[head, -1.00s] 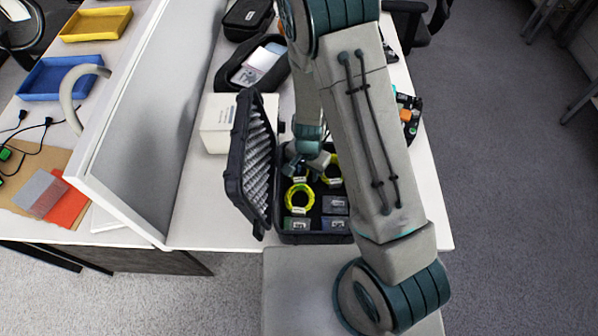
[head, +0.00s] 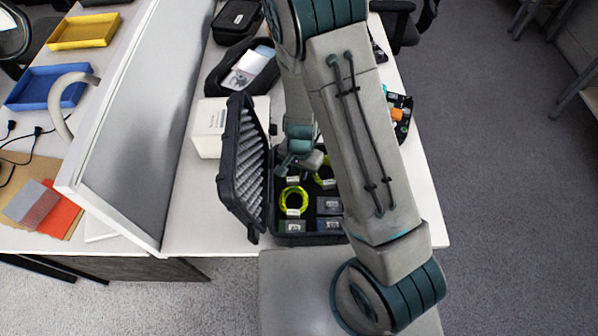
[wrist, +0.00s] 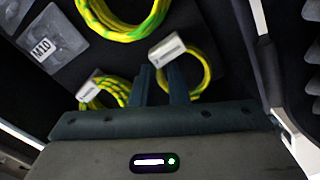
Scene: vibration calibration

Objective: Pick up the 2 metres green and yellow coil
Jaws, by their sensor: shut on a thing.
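In the wrist view, my gripper (wrist: 163,78) is shut on the near side of a green and yellow coil (wrist: 205,75) with a white label, one finger inside the ring and one outside. The label's writing is too small to read. A second green and yellow coil (wrist: 110,92) with a white tag lies to the left, and a larger one (wrist: 125,25) lies at the top. In the head view, my gripper is over the open black case (head: 262,226). Two coils show there, one in front (head: 293,201) and one partly hidden behind my arm (head: 324,177). The held coil cannot be made out there.
The case's lid (head: 240,165) stands open on the left, close to my gripper. A white box (head: 210,130) stands behind the lid. A grey divider (head: 150,130) runs along the table's left.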

